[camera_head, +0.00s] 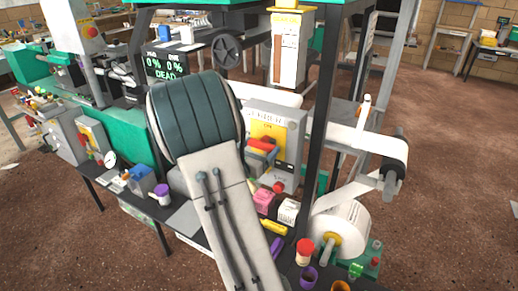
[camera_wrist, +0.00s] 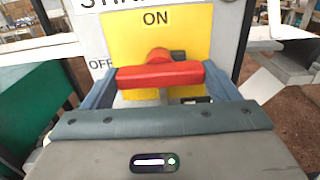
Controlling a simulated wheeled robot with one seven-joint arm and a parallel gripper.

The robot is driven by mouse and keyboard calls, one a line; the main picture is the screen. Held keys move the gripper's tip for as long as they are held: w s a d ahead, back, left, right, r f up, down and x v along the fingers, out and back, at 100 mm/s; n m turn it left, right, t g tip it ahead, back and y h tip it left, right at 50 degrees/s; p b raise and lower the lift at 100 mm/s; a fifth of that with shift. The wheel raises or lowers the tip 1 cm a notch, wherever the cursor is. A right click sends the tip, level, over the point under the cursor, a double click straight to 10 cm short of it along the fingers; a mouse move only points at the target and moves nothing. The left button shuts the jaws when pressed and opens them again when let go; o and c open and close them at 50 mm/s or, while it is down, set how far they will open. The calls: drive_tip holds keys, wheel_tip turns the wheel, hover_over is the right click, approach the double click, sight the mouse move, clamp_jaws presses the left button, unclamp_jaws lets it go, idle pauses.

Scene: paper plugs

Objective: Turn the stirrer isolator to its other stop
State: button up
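The stirrer isolator is a grey box (camera_head: 291,137) with a yellow plate (camera_head: 265,128), right of my arm in the head view. In the wrist view its yellow plate (camera_wrist: 190,27) reads ON at the top, with OFF at its left edge. The red handle (camera_wrist: 158,75) lies level across the plate, its round hub above and behind the bar. My gripper (camera_wrist: 160,82) has one blue-grey finger at each end of the bar, and both appear to touch it. The head view shows the handle (camera_head: 262,145) partly hidden by my gripper (camera_head: 259,154).
Below the isolator are a pink block (camera_head: 264,199), a yellow item (camera_head: 273,227) and a red-topped jar (camera_head: 305,250). A large paper roll (camera_head: 343,227) stands to the right. A dark frame post (camera_head: 318,110) rises close by the box. A display (camera_head: 167,64) reads DEAD.

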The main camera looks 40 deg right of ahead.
drive_tip(key=shift+f+b, duration=0.15)
drive_tip(key=shift+b, duration=0.35)
drive_tip(key=m+b, duration=1.7)
drive_tip(key=b, duration=1.5)
drive_tip(key=shift+m, duration=0.4)
drive_tip(key=o, duration=0.9)
